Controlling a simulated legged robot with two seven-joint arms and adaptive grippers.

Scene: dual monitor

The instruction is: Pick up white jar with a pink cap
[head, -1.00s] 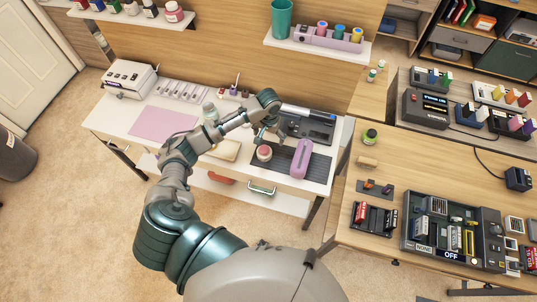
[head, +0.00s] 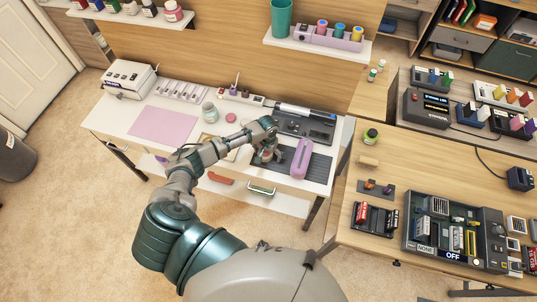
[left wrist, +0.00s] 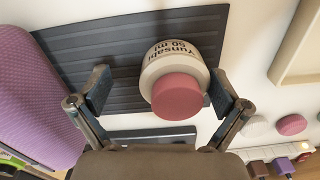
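The white jar with a pink cap (left wrist: 180,97) stands on the dark ribbed mat (left wrist: 120,30) in the left wrist view, with lettering on its side. My left gripper (left wrist: 160,92) is open, with one finger on each side of the jar. The jar sits closer to the right finger in that view; I cannot tell whether they touch. In the head view my left gripper (head: 266,153) is at the jar and hides most of it. My right gripper is not in view.
A lilac case (head: 302,158) stands close beside the jar on the mat. A greenish jar (head: 209,108) and a pink disc (head: 230,117) are further left on the white table. A lilac sheet (head: 163,125) lies at the left.

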